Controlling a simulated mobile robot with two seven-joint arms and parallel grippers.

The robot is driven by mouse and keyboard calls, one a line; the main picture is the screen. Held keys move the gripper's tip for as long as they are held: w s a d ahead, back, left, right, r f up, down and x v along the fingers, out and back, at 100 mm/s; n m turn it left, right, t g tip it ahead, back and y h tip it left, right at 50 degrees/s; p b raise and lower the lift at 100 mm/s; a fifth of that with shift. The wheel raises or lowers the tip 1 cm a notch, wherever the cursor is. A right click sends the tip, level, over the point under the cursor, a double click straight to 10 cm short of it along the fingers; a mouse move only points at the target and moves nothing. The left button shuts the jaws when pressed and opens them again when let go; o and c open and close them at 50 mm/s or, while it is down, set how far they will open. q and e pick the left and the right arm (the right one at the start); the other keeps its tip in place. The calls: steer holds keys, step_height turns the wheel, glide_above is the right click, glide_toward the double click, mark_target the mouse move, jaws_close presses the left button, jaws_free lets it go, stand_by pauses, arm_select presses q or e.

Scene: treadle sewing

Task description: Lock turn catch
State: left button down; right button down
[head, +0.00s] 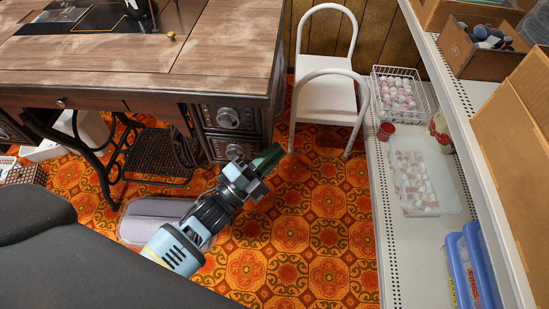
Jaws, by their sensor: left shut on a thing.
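A small brass catch (171,36) sits on the wooden top of the sewing table (120,62), near a seam in the boards. It is too small to tell which way it is turned. My left gripper (259,171) is low in front of the table's right-hand drawers, above the patterned floor and well away from the catch. It is shut on a dark green object (269,157), whose shape is partly hidden by the fingers. My right gripper is not in view.
A white metal chair (325,97) stands right of the table. White perforated shelves (410,250) on the right hold a wire basket (399,93), a clear tub (424,185) and boxes. A treadle (160,152) is under the table. Patterned floor (310,240) is open at centre.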

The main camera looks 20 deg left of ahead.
arm_select(q)
steer(key=shift+n+t+b, duration=0.7)
steer(key=shift+n, duration=0.4)
steer(key=shift+r+y, duration=0.1)
steer(key=shift+y, duration=0.2)
steer(key=c, duration=1.4)
jaws_free()
steer(key=shift+a, duration=0.1)
steer(key=v, duration=0.7)
steer(key=shift+s+f+p, duration=0.25)
steer(key=shift+s+p, duration=0.05)
steer(key=shift+p, duration=0.05)
